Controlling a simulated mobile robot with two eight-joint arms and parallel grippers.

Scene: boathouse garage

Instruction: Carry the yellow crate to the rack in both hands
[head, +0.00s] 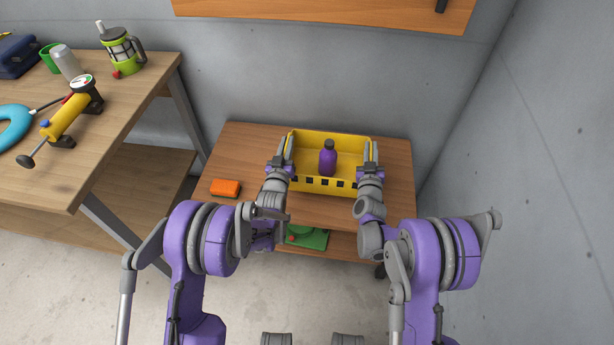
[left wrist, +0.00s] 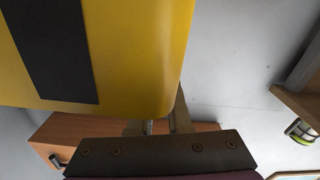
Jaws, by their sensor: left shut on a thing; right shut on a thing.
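The yellow crate (head: 300,141) has a row of black squares along its near side and a purple bottle (head: 327,158) standing in it. It is over the top of a low wooden rack (head: 240,150); I cannot tell if it touches the boards. My left gripper (head: 284,150) is shut on the crate's left wall, and my right gripper (head: 370,152) is shut on its right wall. In the left wrist view the crate (left wrist: 140,50) fills the upper left, with a dark stripe. The left gripper's fingers (left wrist: 160,126) are partly hidden by the crate there.
An orange block (head: 226,188) lies on the rack top left of the crate. A green item (head: 307,237) sits on the lower shelf. A workbench (head: 110,120) with a yellow pump (head: 68,115) and a green lantern (head: 124,50) stands at left. A grey wall (head: 520,150) bounds the right.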

